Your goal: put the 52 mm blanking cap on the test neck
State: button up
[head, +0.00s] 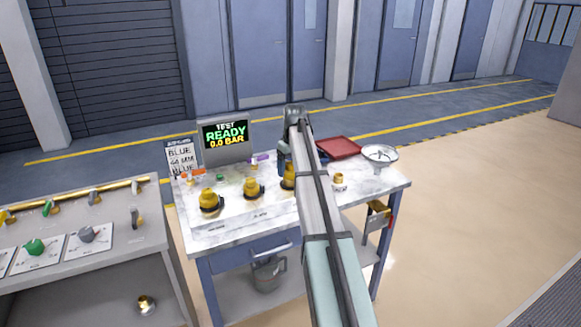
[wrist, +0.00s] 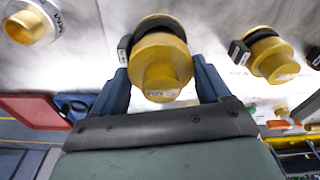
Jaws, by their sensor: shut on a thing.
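In the wrist view my gripper (wrist: 162,78) has its two blue fingers on either side of a stepped brass cap (wrist: 161,60) and is shut on it. A dark ring shows around the cap's base. I cannot tell whether the cap is lifted, and its size mark is not readable. In the head view the same cap (head: 288,178) is partly hidden by my arm. An open brass neck (head: 338,179), with a white label, stands to its right; it also shows in the wrist view (wrist: 28,25). Which neck is the test neck is not clearly marked.
Two similar brass caps (head: 210,200) (head: 253,188) stand left of the held one. A screen (head: 226,140) reads TEST READY 0.0 BAR, beside a card (head: 181,158) with BLUE on it. A red tray (head: 338,147) and a round dish (head: 380,154) sit at the back right.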

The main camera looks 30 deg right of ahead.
jog(key=shift+f, duration=0.95)
jog(key=shift+r, duration=0.2)
jog(key=shift+r, duration=0.4)
dwell(0.8)
jog(key=shift+f, duration=0.6)
dwell(0.7)
jog(key=o, duration=1)
jog(key=shift+d, duration=0.1)
notch_tip(320, 180, up, 14)
jog(key=s, duration=0.1)
jog(key=shift+s, duration=0.35)
